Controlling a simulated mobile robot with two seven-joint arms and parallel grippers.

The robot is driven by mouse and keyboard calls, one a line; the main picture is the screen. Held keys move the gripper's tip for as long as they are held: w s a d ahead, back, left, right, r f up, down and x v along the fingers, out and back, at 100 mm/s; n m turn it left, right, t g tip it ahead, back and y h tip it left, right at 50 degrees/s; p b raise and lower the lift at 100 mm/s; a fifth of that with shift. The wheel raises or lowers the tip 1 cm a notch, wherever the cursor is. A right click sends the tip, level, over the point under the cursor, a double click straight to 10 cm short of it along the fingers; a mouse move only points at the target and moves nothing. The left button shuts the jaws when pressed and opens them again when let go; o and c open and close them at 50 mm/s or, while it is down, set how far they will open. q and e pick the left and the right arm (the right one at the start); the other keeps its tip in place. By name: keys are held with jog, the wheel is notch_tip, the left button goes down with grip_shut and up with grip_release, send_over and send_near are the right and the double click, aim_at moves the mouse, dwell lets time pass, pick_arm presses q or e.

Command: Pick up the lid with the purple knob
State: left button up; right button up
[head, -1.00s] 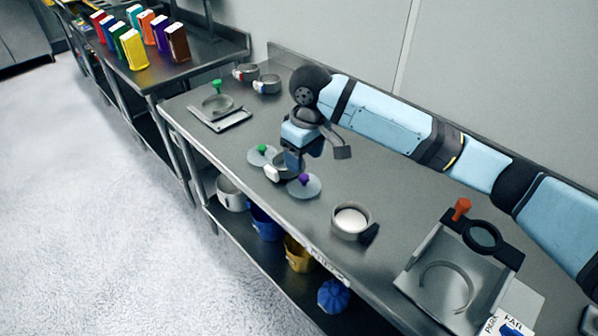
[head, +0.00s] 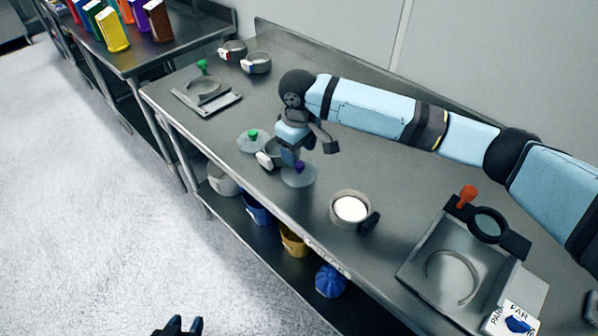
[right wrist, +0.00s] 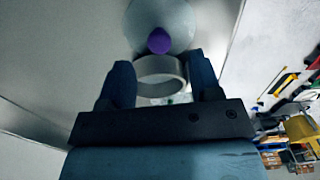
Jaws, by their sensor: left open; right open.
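The lid with the purple knob (head: 299,178) is a flat round grey disc lying on the steel table, partly hidden by my right gripper. Its purple knob (right wrist: 160,40) shows in the right wrist view, just beyond and between the open fingers. My right gripper (head: 291,158) is open, points down and hangs just above and beside this lid, holding nothing. It also shows in the right wrist view (right wrist: 160,82), with a grey ring-shaped container (right wrist: 160,68) between its fingers in the picture. My left gripper (head: 181,326) is open and empty at the bottom edge, away from the table.
A lid with a green knob (head: 252,141) and a small labelled container (head: 266,159) lie close by on the left. Table between is mostly clear.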

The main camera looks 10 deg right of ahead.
aim_at(299, 164)
notch_tip(299, 164, down, 4)
jog(key=shift+f, duration=0.25)
jog(key=c, duration=1)
